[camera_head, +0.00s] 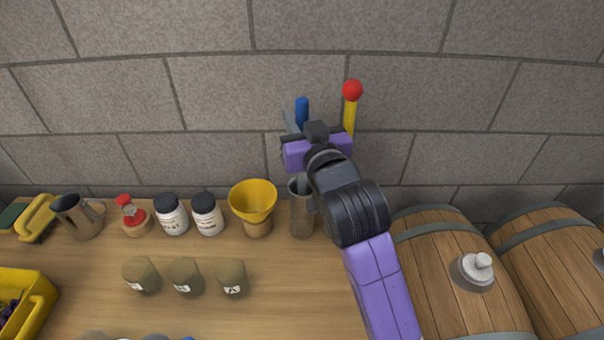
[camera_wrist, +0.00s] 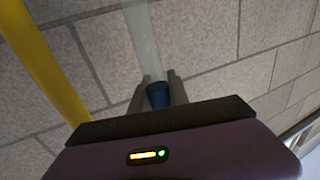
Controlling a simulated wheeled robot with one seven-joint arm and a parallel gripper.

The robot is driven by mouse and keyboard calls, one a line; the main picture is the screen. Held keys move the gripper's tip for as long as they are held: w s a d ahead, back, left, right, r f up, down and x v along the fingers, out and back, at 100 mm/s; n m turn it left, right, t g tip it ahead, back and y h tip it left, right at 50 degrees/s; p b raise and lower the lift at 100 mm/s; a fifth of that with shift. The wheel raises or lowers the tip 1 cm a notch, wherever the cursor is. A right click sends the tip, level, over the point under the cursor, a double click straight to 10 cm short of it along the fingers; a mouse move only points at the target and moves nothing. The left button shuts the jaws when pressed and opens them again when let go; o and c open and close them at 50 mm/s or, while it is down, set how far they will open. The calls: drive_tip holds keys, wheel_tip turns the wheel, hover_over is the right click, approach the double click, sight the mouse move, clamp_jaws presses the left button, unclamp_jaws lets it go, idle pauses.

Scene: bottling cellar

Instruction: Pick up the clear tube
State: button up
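The clear tube (camera_wrist: 147,40) is a pale, see-through shaft with a blue end (camera_wrist: 158,95) in the wrist view. A blue end (camera_head: 302,109) also shows in the head view, just behind my gripper. My gripper (camera_wrist: 158,88) has its two grey fingers on either side of the blue end, close to it. I cannot tell whether they touch it. In the head view my gripper (camera_head: 294,122) is above a grey metal cup (camera_head: 301,217) and points toward the wall. It hides the tube's lower part there.
A yellow rod (camera_wrist: 42,60) with a red ball (camera_head: 352,90) stands close beside my gripper. A yellow funnel (camera_head: 253,198), two white jars (camera_head: 171,219) and a metal jug (camera_head: 76,220) line the bench. Barrels (camera_head: 440,250) are at right. The stone wall is close behind.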

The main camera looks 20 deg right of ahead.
clamp_jaws()
wheel_tip(320, 180, up, 20)
idle(0.6)
idle(0.6)
